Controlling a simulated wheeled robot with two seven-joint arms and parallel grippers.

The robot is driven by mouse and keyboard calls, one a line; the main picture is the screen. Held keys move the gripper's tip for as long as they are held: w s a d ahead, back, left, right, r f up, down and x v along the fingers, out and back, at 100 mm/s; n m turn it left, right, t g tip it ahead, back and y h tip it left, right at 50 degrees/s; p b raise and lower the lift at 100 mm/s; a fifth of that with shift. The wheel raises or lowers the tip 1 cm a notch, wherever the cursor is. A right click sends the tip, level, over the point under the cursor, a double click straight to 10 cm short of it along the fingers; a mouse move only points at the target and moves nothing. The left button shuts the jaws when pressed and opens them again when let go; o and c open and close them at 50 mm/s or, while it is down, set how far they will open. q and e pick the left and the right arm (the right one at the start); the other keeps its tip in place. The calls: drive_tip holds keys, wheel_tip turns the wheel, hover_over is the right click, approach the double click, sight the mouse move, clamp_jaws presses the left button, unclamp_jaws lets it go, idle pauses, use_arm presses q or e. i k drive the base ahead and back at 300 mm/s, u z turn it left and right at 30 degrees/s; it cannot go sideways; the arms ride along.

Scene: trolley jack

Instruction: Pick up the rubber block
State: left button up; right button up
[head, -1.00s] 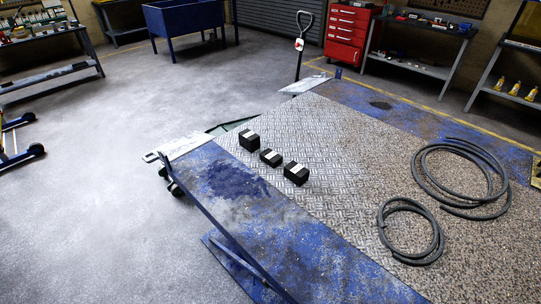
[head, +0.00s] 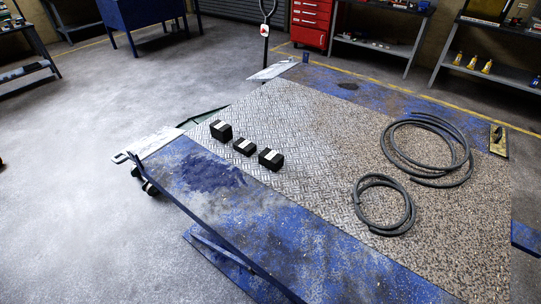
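Three black rubber blocks with pale tops lie in a diagonal row on the metal tread plate (head: 300,165) of the blue lift platform. The left block (head: 221,131) is farthest back, the middle block (head: 243,147) looks the smallest, and the right block (head: 270,159) is nearest the two hoses. The blocks stand apart from each other. Neither of my grippers shows in the head view.
Two coiled hoses lie on the platform's right side, a large one (head: 428,150) and a smaller one (head: 384,205). The blue platform edge (head: 230,215) runs along the front. A red tool cabinet (head: 311,22) and shelves stand behind. Grey floor (head: 80,170) is open at the left.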

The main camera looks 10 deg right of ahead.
sight(273, 161)
drive_tip(key=z, duration=1.95)
drive_tip(key=k, duration=0.45)
drive_tip(key=u, duration=0.4)
